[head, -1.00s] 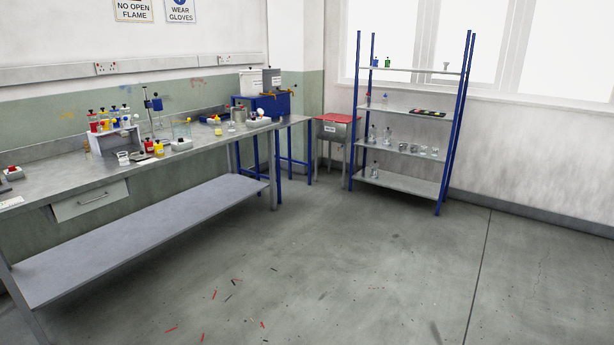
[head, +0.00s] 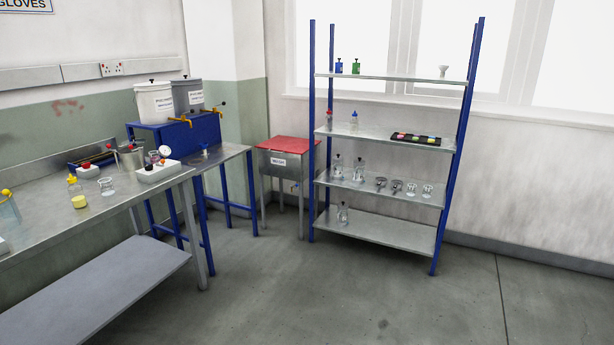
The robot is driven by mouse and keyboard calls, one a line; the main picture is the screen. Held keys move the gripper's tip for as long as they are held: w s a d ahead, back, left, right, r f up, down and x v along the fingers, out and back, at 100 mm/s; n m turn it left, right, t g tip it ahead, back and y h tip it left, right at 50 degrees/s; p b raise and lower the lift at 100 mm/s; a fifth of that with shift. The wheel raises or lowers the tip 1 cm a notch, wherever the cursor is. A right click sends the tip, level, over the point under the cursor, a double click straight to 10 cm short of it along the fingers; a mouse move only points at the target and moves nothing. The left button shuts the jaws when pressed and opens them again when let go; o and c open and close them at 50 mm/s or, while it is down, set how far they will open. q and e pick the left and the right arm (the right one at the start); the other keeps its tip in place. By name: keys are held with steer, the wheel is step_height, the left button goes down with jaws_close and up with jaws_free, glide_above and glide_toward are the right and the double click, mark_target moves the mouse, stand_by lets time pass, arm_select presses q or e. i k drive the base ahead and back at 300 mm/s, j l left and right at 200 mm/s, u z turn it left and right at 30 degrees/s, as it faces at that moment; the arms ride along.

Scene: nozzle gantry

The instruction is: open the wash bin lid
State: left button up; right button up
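A grey metal bin on legs (head: 285,166) stands in the corner, between the blue-framed table and the shelf rack. Its front carries a small white label, too small to read surely; it appears to be the wash bin. A red lid (head: 284,145) lies on its top and looks shut. The rack's left post stands close to its right side. Neither of my grippers shows in the head view.
A steel bench (head: 110,213) with glassware runs along the left. A blue stand (head: 185,133) with two tapped buckets is beyond it. A blue-posted shelf rack (head: 385,235) stands right of the bin. The floor (head: 330,295) in front is clear.

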mark_target(283, 144)
steer(key=i, duration=3.05)
